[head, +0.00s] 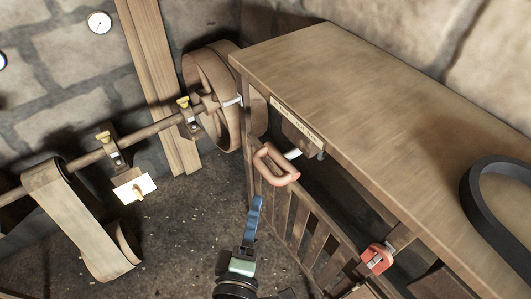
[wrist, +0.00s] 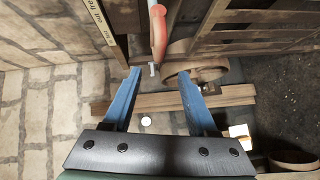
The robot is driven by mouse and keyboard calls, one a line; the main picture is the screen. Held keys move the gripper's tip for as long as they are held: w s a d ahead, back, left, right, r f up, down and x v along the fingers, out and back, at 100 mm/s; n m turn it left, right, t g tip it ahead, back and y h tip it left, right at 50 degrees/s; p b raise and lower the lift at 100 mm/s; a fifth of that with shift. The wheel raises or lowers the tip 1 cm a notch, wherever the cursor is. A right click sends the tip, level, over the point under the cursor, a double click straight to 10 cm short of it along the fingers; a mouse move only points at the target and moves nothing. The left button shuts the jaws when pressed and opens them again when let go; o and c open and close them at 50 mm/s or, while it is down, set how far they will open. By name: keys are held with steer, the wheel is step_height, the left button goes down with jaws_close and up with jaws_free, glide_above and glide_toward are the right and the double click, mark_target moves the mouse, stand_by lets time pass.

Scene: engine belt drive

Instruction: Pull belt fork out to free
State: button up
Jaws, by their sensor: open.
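The belt fork's handle, a salmon-coloured D-shaped grip (head: 275,166), sticks out from the side of the wooden bench on a pale metal rod. It also shows at the top of the wrist view (wrist: 158,32). A pale prong (head: 232,101) shows by the large belt wheel (head: 208,88). My gripper (head: 256,200) is below the handle in the head view, apart from it. Its two blue fingers (wrist: 158,84) are spread and empty in the wrist view, with the handle beyond the gap between the tips.
A label plate (head: 297,122) is on the bench (head: 350,75) edge above the handle. A slatted wooden gate (head: 305,225) and a red clamp-like part (head: 377,257) are below. A line shaft (head: 85,159) carries a hanging belt (head: 80,220). Open floor lies left of my gripper.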

mark_target(263, 174)
steer(key=w, duration=0.4)
steer(key=w+d+f+p, duration=0.1)
steer(key=w, duration=0.3)
steer(key=w+d, duration=0.1)
steer(key=w, duration=0.3)
steer(key=shift+w+f+p, duration=0.2)
steer(key=shift+f+p, duration=0.1)
steer(key=shift+f, duration=0.05)
jaws_close()
steer(key=shift+a, duration=0.1)
stand_by(0.8)
